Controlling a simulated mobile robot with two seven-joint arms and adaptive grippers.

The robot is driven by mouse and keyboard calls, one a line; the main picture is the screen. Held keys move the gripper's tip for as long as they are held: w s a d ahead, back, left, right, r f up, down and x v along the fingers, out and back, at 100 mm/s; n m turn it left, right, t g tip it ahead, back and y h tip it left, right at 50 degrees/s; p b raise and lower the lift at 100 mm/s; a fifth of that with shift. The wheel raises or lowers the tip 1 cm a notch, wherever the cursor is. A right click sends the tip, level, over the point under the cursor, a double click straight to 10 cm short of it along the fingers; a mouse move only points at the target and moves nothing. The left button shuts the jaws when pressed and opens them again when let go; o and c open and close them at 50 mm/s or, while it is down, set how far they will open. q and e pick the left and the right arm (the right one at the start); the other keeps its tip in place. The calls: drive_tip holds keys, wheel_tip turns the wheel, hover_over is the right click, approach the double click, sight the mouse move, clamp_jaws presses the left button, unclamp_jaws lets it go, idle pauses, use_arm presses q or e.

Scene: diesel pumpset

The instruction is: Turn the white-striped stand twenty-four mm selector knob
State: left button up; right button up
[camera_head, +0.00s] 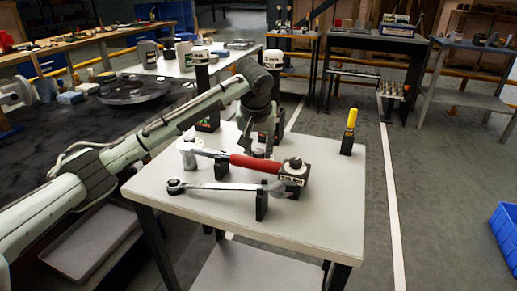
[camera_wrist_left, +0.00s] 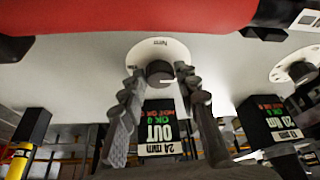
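In the left wrist view a dark round knob (camera_wrist_left: 160,71) sits on a white dial disc (camera_wrist_left: 175,49). A black block with a 24 mm label (camera_wrist_left: 160,132) stands beside it; a white stripe is not clear to me. My left gripper (camera_wrist_left: 158,72) is open, its two fingers on either side of the knob, with slim gaps seeming to show. My right gripper is in neither view.
The red-handled wrench (camera_head: 252,163) and a grey wrench (camera_head: 225,186) lie on holders in front of the gripper. A yellow-topped block (camera_head: 349,132) stands right. The table's front right (camera_head: 325,215) is clear.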

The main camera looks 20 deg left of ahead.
use_arm(q)
clamp_jaws()
